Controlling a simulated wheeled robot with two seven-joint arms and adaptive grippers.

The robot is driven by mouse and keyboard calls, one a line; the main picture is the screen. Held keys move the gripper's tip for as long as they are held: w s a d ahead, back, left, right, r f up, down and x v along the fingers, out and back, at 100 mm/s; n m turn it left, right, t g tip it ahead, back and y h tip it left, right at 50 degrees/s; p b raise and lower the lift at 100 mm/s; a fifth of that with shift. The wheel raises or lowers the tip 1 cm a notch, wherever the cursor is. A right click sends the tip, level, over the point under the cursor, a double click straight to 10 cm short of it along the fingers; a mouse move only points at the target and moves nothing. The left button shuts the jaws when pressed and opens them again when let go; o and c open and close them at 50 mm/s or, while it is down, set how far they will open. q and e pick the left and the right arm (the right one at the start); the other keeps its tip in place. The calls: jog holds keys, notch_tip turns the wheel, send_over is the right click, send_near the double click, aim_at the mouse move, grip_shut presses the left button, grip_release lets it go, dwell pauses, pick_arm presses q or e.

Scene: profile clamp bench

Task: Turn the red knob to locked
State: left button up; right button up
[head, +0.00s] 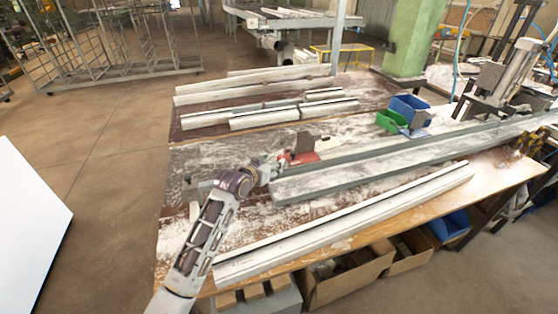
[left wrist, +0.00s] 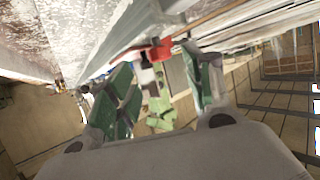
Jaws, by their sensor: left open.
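A red part (head: 303,157), which looks like the red knob with its clamp, sits on the bench by the left end of a long grey profile (head: 390,162). A dark block (head: 307,142) stands right behind it. My left gripper (head: 277,164) is just left of the red part. In the left wrist view my left gripper (left wrist: 157,62) has its two green-padded fingers spread. The red part (left wrist: 155,50) shows between and beyond the fingertips, apparently not gripped. Contact and the knob's locked mark cannot be made out. My right gripper is not in view.
White profiles (head: 350,220) lie along the bench's front edge, and more lie at the back left. Blue (head: 408,106) and green (head: 391,121) bins stand at the back right. Cardboard boxes (head: 347,281) are below the front edge. White dust covers the bench top.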

pick_arm(q)
jog(key=x, duration=0.4)
jog(key=shift+w+d, duration=0.1)
jog(key=shift+d, duration=0.05)
jog(key=shift+w+d+f, duration=0.2)
jog(key=shift+w, duration=0.3)
jog(key=shift+w+d+f, duration=0.3)
jog(key=shift+w, duration=0.25)
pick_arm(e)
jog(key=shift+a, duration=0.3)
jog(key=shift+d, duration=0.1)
pick_arm(q)
jog(key=c, duration=1)
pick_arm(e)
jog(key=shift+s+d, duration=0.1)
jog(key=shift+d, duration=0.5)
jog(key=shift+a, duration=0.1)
